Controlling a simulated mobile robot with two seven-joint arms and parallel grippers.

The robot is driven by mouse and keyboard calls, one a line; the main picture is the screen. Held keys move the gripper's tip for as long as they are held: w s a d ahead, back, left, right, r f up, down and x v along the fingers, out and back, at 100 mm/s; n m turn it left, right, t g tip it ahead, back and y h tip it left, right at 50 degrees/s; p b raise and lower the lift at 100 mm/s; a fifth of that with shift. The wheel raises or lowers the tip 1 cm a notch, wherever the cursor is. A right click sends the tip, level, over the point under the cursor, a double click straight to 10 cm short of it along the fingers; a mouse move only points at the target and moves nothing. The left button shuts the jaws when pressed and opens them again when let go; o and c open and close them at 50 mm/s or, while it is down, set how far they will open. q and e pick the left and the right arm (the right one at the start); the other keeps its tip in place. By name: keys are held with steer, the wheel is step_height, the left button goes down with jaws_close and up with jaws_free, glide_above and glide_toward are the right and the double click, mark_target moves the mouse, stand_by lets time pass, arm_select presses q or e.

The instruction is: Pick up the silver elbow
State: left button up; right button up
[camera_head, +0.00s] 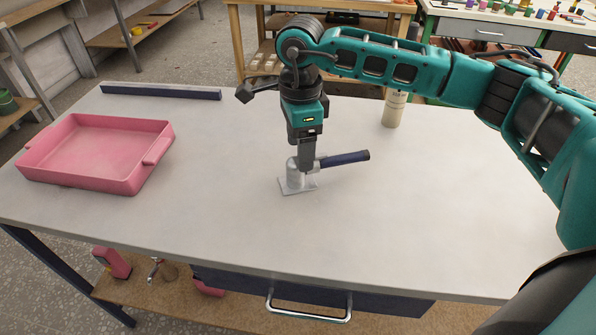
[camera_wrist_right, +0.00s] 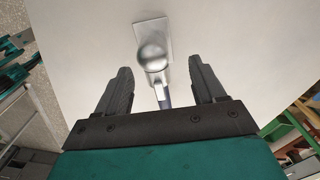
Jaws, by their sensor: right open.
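The silver elbow (camera_head: 294,180) stands on a square silver plate near the middle of the white table. A dark blue handle (camera_head: 347,159) reaches from it to the right. My right gripper (camera_head: 306,166) points down at the elbow, partly covering it in the head view. In the right wrist view the elbow's rounded silver top (camera_wrist_right: 152,55) lies between the two spread fingers of the right gripper (camera_wrist_right: 158,68), with a visible gap on each side. The right gripper is open and holds nothing. My left gripper is in neither view.
A pink tray (camera_head: 95,152) sits empty at the left of the table (camera_head: 400,220). A dark blue bar (camera_head: 160,93) lies along the back left edge. A pale bottle (camera_head: 394,108) stands behind, at the right. The table's front and right are clear.

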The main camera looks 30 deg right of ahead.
steer(key=f, duration=0.2)
steer(key=a+f, duration=0.1)
steer(key=shift+s+f, duration=0.3)
steer(key=shift+f, duration=0.7)
steer(key=shift+c, duration=0.4)
steer(key=shift+r, duration=0.1)
steer(key=c, duration=1.2)
steer(key=shift+o, duration=0.2)
